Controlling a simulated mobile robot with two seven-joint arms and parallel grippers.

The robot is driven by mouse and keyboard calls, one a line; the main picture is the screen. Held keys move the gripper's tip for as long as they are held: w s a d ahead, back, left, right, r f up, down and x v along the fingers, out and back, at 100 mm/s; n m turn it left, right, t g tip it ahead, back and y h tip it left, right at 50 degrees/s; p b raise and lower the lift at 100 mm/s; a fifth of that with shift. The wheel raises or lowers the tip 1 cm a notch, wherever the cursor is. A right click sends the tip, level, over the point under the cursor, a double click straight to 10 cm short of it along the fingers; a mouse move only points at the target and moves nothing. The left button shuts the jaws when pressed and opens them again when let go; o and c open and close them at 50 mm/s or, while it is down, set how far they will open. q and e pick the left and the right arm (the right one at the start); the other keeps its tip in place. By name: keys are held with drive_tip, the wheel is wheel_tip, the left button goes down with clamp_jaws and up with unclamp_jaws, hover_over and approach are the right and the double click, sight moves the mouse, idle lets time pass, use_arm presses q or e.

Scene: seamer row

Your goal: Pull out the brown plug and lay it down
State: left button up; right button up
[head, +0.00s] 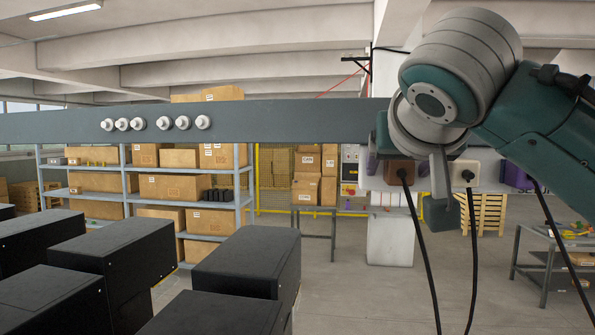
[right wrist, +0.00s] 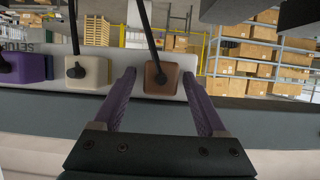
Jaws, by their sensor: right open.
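The brown plug (head: 400,171) sits on the pale strip under the grey beam, with a black cable hanging from it. In the right wrist view the brown plug (right wrist: 161,79) stands between the two purple fingers of my right gripper (right wrist: 158,82). The fingers are apart, one on each side, with a visible gap on both sides. In the head view my right gripper (head: 398,166) is partly hidden by its own wrist and arm. My left gripper is in neither view.
A cream plug (right wrist: 88,73) and a purple plug (right wrist: 27,67) sit beside the brown one, with black cables. The long grey beam (head: 290,121) crosses the head view. Black boxes (head: 250,262) stand at the lower left. A small table (head: 560,262) stands at the right.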

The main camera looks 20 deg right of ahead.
sight(401, 182)
idle(0.3)
clamp_jaws()
idle(0.5)
drive_tip(key=shift+s+a, duration=0.1)
drive_tip(key=shift+s+a+p, duration=0.25)
drive_tip(key=shift+s+a, duration=0.25)
drive_tip(key=shift+s, duration=0.3)
drive_tip(key=shift+s+a+p, duration=0.25)
drive_tip(key=shift+s+a, duration=0.2)
drive_tip(key=shift+s, duration=0.4)
drive_tip(key=shift+s+a+p, duration=0.25)
drive_tip(key=shift+s+a, duration=0.25)
drive_tip(key=shift+s, duration=0.3)
